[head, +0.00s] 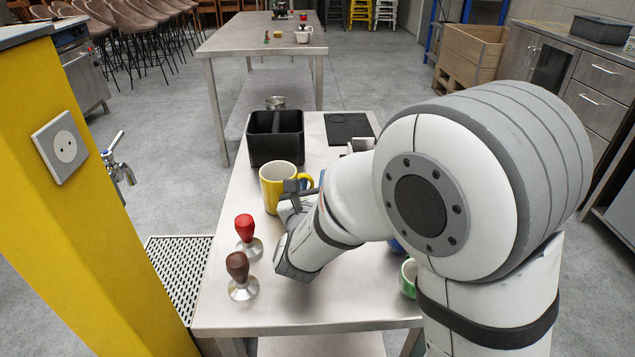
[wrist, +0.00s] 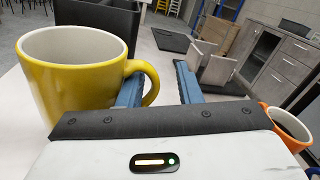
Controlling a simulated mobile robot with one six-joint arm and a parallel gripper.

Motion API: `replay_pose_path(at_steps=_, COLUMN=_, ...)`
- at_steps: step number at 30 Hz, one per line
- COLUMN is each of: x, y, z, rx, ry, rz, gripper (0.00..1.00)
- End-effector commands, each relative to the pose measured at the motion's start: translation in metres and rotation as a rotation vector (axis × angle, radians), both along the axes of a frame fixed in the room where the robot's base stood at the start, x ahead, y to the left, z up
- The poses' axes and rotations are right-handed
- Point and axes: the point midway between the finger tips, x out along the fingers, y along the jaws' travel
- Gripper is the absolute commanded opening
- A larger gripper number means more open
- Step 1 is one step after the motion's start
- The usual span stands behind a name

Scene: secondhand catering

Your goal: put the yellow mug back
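The yellow mug (head: 273,190) stands upright on the steel table, in front of a black two-part bin. In the wrist view the mug (wrist: 70,80) fills the left side, with its pale inside visible and its handle pointing right. My gripper (head: 304,188) is at the handle side of the mug. In the wrist view its two blue fingers are apart (wrist: 160,85), with the outer part of the handle between them. The left finger lies by the handle opening; the right finger is clear of the handle. My arm hides part of the table.
The black bin (head: 289,152) stands behind the mug, beside a dark mat (head: 348,128). Red (head: 246,232) and brown (head: 239,272) tampers stand at the front left. A green mug (head: 408,278) is partly hidden by my arm. An orange mug (wrist: 288,125) shows at the right.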

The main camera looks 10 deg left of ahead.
Motion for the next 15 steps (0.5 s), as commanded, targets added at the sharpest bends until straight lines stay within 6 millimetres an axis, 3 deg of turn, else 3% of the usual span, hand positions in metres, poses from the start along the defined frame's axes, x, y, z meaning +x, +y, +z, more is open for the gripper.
replay_pose_path(at_steps=8, x=-0.016, y=0.0, z=0.002, rx=0.001, ry=-0.001, rz=0.003, gripper=0.32)
replay_pose_path(at_steps=15, x=-0.07, y=-0.003, z=0.002, rx=-0.001, ry=0.0, rz=0.007, gripper=0.32)
